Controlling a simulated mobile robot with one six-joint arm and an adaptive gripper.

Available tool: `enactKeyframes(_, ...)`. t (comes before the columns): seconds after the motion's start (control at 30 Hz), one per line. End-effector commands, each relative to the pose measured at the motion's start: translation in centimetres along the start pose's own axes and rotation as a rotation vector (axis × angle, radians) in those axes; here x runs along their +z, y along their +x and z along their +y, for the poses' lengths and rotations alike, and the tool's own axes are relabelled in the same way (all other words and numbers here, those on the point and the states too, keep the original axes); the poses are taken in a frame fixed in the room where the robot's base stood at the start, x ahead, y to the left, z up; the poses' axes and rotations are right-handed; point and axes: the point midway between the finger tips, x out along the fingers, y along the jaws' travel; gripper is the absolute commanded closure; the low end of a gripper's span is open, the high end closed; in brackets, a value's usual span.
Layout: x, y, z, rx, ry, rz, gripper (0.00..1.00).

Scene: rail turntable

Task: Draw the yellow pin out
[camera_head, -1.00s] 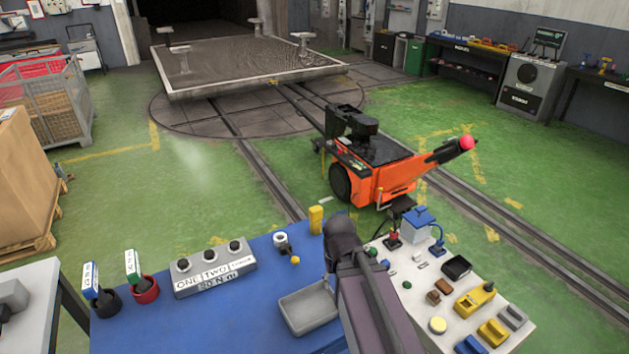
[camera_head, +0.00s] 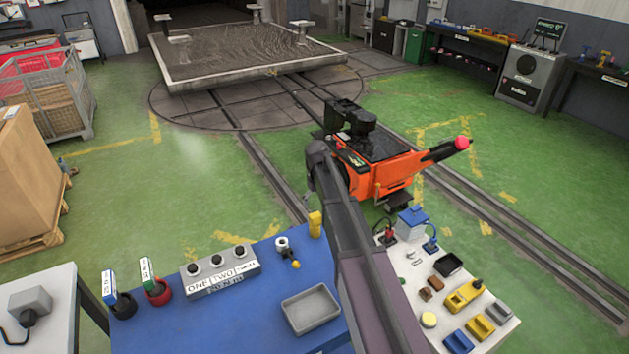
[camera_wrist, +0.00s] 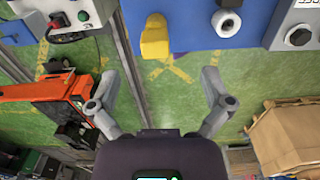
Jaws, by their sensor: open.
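In the head view a yellow upright piece (camera_head: 315,224) stands at the far edge of the blue bench (camera_head: 235,305). A small yellow ball-ended piece (camera_head: 296,265) sits beside a white ring fitting (camera_head: 282,243). I cannot tell which of these is the pin. The wrist view shows the upright yellow piece (camera_wrist: 155,37) at the bench edge, and the white ring fitting (camera_wrist: 226,22) to its right. My gripper (camera_wrist: 159,82) is open and empty, its fingers spread below the yellow piece in the picture, apart from it. My arm hides the gripper in the head view.
A grey button box (camera_head: 219,271) and a grey tray (camera_head: 310,309) are on the blue bench. A white bench (camera_head: 440,290) with several small parts is to the right. An orange cart (camera_head: 390,172) stands beyond, by the rails.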

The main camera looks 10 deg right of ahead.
Motion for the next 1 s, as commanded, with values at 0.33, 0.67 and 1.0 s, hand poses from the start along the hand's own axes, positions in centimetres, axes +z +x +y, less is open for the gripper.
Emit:
enactKeyframes(0.33,-3.4,-1.5,0.9,0.000,-0.040,0.000,0.00)
enactKeyframes(0.67,-3.3,-1.3,0.9,0.000,-0.039,0.000,0.00)
enactKeyframes(1.0,-3.3,0.1,0.9,0.000,-0.038,0.000,0.00)
